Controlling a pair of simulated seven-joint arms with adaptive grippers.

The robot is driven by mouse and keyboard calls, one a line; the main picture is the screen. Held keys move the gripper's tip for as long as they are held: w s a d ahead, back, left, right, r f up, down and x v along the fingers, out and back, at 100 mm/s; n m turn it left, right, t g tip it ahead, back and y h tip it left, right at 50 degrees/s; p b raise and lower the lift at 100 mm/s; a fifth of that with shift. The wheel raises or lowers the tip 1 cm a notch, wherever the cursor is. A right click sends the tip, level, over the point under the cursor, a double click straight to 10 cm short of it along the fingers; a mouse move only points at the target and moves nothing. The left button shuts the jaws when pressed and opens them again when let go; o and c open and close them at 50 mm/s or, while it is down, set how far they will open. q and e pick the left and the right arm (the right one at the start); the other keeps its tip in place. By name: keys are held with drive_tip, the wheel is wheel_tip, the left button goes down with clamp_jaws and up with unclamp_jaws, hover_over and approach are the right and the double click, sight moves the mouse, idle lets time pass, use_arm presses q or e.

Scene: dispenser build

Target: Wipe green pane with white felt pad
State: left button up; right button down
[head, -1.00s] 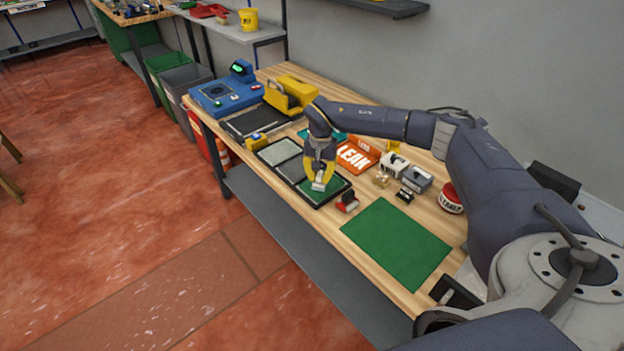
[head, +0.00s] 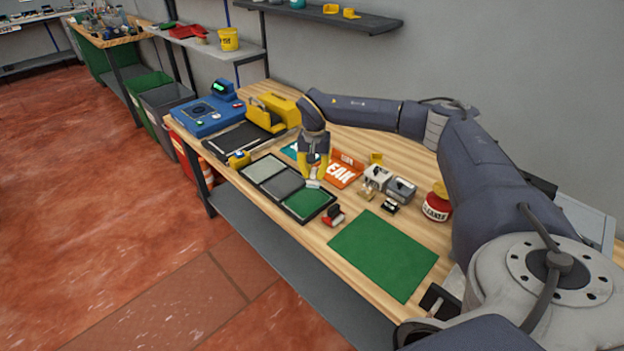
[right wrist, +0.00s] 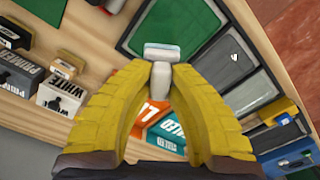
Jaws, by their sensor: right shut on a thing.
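The green pane (head: 305,203) is the nearest of three panes in a black frame on the wooden bench. It also shows at the top of the right wrist view (right wrist: 185,18). My right gripper (head: 314,172), with yellow fingers, is shut on the handle of the white felt pad (head: 313,184). In the right wrist view the pad (right wrist: 161,51) is a pale block on a white stem between the fingertips (right wrist: 160,78). The pad is at the pane's far edge. I cannot tell whether it touches the glass. My left gripper is not in view.
Grey panes (head: 283,184) adjoin the green one. A red-and-black stamp (head: 334,216) sits close to the frame's near corner. An orange sign (head: 343,171), small boxes (head: 401,189) and a red-white tub (head: 437,205) stand behind. A green mat (head: 383,254) lies clear in front.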

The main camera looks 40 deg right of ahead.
drive_tip(key=shift+r, duration=1.3)
